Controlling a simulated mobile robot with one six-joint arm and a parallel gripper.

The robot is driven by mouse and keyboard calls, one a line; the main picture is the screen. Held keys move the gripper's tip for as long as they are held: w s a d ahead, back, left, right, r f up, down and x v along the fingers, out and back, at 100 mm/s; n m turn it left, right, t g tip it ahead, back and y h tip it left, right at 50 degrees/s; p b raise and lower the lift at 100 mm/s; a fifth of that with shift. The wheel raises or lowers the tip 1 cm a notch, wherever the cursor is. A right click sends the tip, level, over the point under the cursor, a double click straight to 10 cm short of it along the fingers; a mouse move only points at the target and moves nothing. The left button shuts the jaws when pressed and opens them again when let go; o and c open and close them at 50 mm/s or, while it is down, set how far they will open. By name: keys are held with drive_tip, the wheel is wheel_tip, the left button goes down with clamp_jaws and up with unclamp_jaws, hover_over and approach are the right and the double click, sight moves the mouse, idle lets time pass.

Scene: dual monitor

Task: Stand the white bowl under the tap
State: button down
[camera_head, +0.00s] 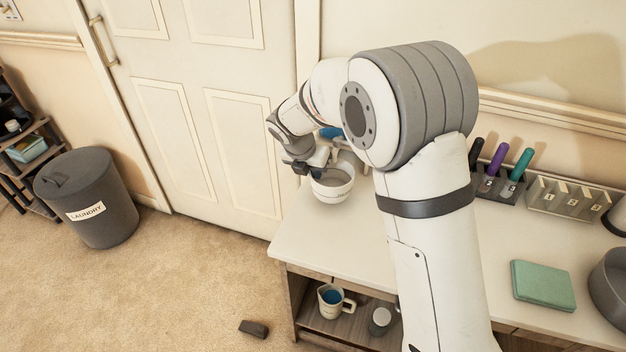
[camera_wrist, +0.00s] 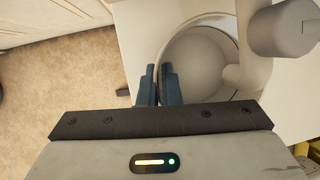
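The white bowl (camera_head: 332,190) is at the left end of the white counter, upright as far as I can tell. In the wrist view the bowl (camera_wrist: 200,68) opens toward the camera. My gripper (camera_head: 308,168) is at the bowl's left rim. In the wrist view its dark fingers (camera_wrist: 157,85) are close together, one outside the bowl and one inside, with the rim between them. A pale curved pipe, apparently the tap (camera_wrist: 250,72), with a grey cylinder (camera_wrist: 283,28), overlaps the bowl's right side in that view. My arm hides much of this area in the head view.
Marker holders (camera_head: 500,185) stand at the counter's back right, with a green pad (camera_head: 543,285) and grey bowl (camera_head: 610,285) in front. A mug (camera_head: 330,302) sits on the shelf below. A laundry bin (camera_head: 88,200) stands left, and a dark block (camera_head: 254,328) lies on the carpet.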

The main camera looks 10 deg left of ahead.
drive_tip(key=shift+s+f, duration=0.1)
drive_tip(key=shift+f, duration=1.45)
drive_tip(key=shift+f, duration=0.1)
drive_tip(key=c, duration=1.6)
unclamp_jaws()
drive_tip(key=p+v, duration=0.1)
drive_tip(key=v, duration=1.1)
drive_tip(key=shift+a, duration=0.1)
